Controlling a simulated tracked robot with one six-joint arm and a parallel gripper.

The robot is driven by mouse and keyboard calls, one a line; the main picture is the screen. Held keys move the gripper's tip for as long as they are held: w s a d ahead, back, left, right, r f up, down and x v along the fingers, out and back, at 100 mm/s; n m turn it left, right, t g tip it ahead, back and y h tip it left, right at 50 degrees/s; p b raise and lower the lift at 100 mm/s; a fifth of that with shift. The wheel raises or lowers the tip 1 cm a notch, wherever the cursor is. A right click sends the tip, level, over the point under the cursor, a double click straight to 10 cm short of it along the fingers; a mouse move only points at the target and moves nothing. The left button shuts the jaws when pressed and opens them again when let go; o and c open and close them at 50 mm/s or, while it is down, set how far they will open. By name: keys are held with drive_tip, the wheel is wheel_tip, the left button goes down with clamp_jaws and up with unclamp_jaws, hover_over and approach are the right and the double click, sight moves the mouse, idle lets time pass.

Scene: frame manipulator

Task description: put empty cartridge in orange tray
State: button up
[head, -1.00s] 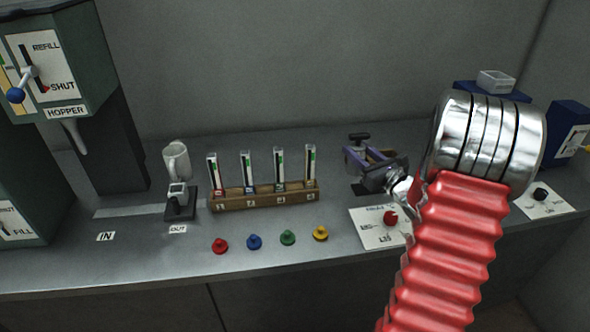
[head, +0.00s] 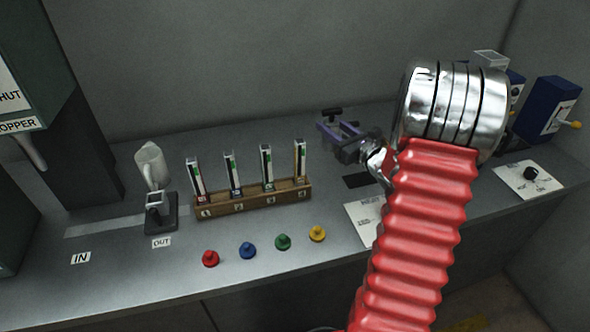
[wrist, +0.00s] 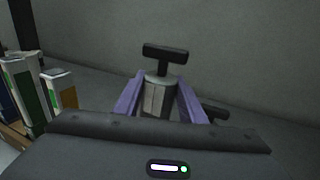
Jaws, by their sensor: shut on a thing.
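My gripper (wrist: 160,100) has purple fingers, which also show in the head view (head: 345,130). It is shut on a grey cylinder (wrist: 157,92) topped by a black T-shaped handle (wrist: 165,53); the handle also shows in the head view (head: 332,111). The cylinder is upright between the fingers, held above the bench, right of the rack. I cannot tell whether it is the empty cartridge. Several slim cartridges with coloured marks (head: 233,174) stand upright in a wooden rack (head: 255,203). I cannot tell which of them are empty. No orange tray is visible.
Red (head: 210,258), blue (head: 247,250), green (head: 283,241) and yellow (head: 317,233) knobs stand before the rack. Blue machines (head: 548,105) stand right. My red arm hides part of a white panel (head: 361,221).

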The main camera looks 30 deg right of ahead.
sight(332, 147)
drive_tip(key=shift+w+a, duration=0.25)
drive_tip(key=shift+a, duration=0.1)
drive_tip(key=shift+f, duration=3.15)
drive_tip(key=shift+f, duration=1.85)
drive_tip(key=o, duration=1.3)
drive_tip(key=shift+f, duration=0.1)
drive_tip(key=shift+s+d, duration=0.1)
drive_tip(key=shift+s, duration=3.65)
